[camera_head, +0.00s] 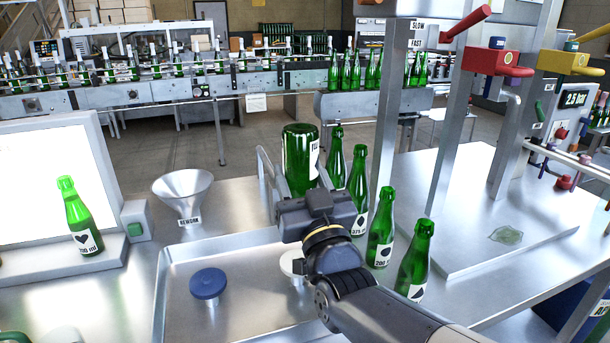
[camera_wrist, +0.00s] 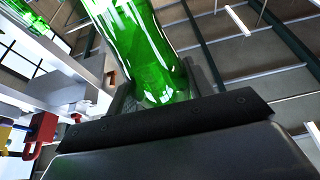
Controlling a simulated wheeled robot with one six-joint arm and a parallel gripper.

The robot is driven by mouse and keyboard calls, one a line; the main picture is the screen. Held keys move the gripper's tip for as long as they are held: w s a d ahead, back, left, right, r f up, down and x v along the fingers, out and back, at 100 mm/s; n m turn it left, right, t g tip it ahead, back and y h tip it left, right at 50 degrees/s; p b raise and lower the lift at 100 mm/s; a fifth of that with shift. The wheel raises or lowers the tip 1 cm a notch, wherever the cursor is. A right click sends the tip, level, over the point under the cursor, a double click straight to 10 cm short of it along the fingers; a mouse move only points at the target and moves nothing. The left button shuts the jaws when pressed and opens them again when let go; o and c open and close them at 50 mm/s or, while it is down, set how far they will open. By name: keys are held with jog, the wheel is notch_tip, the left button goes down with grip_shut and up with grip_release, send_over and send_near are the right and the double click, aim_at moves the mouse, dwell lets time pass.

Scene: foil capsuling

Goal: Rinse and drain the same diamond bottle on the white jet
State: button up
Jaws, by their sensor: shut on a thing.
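My gripper (camera_head: 298,182) is shut on a green bottle (camera_head: 301,150), which it holds bottom up above the back edge of the metal tray. Part of a white label shows on the bottle's right side, but its symbol cannot be made out. The neck and mouth are hidden behind my gripper. The white jet (camera_head: 291,264) is a round white piece in the tray, partly covered by my gripper, below the bottle. Whether the mouth touches it cannot be told. In the wrist view the green bottle (camera_wrist: 140,45) rises from between the jaws.
A blue round jet (camera_head: 208,284) stands left in the tray (camera_head: 172,300). A funnel marked REWORK (camera_head: 183,190) stands behind. Several green bottles (camera_head: 380,238) line the right side, close to my arm. Another bottle (camera_head: 78,216) stands before the bright panel (camera_head: 40,180).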

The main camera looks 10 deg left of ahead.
jog(key=shift+w+a+f, duration=0.4)
jog(key=shift+w+f, duration=0.15)
jog(key=shift+w, duration=0.1)
notch_tip(320, 180, down, 7)
jog(key=w+b, duration=0.1)
jog(key=b, duration=0.5)
jog(key=shift+a+r+b, duration=0.15)
jog(key=shift+a+b, duration=0.2)
jog(key=shift+b, duration=0.05)
jog(key=shift+f+b, duration=1.1)
jog(key=shift+b, duration=0.15)
jog(key=shift+r, duration=0.15)
dwell(2.5)
jog(key=shift+r+p, duration=0.45)
jog(key=shift+r, duration=1)
dwell(0.7)
